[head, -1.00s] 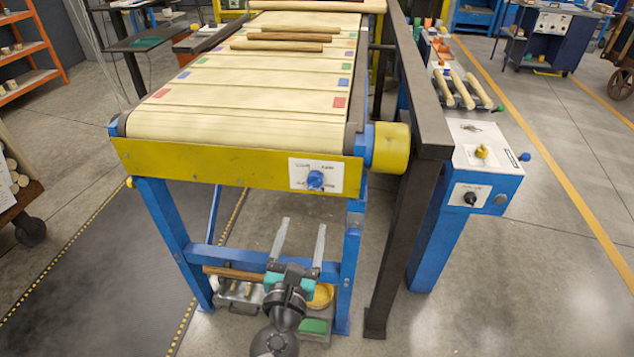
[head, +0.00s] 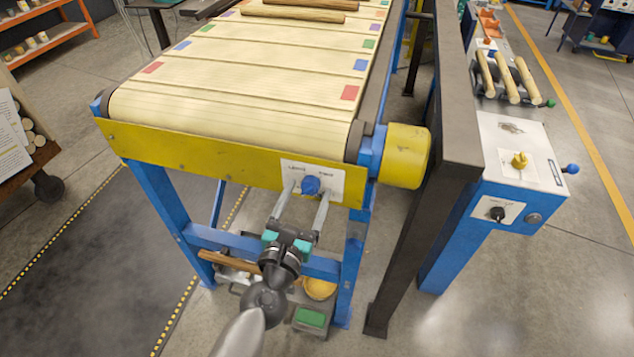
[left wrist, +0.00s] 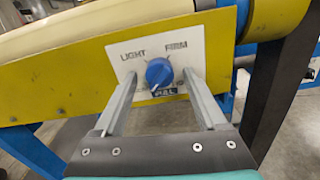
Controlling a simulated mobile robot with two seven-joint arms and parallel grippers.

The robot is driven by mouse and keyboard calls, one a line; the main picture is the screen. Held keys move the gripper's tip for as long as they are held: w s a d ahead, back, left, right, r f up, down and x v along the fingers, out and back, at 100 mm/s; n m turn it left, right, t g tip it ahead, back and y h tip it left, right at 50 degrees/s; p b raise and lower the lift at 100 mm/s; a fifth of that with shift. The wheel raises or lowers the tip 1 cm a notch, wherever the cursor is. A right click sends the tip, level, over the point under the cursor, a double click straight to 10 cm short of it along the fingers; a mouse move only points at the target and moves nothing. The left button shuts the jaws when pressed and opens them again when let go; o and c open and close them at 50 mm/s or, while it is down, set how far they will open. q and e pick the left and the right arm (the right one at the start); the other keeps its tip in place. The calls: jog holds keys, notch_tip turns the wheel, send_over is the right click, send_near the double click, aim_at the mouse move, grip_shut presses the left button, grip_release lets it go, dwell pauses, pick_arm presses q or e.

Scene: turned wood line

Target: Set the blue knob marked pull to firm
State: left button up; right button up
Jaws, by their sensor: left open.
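The blue knob (head: 310,185) sits on a white plate (head: 332,172) on the yellow end panel of the conveyor. In the left wrist view, the knob (left wrist: 158,72) has LIGHT printed at its upper left, FIRM at its upper right and a blue label below, partly hidden. Gaps show between the fingers and the knob in the wrist view. My right gripper is not in view.
The conveyor belt (head: 235,105) carries wooden rods (head: 293,14). To the right, a dark post and beam (head: 455,90) stand beside a blue cabinet with a yellow knob (head: 519,161) and a black knob (head: 497,213). A yellow roller end (head: 405,157) lies right of the plate.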

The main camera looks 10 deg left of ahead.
pick_arm(q)
jog(key=shift+w, duration=0.15)
grip_shut()
dwell(0.6)
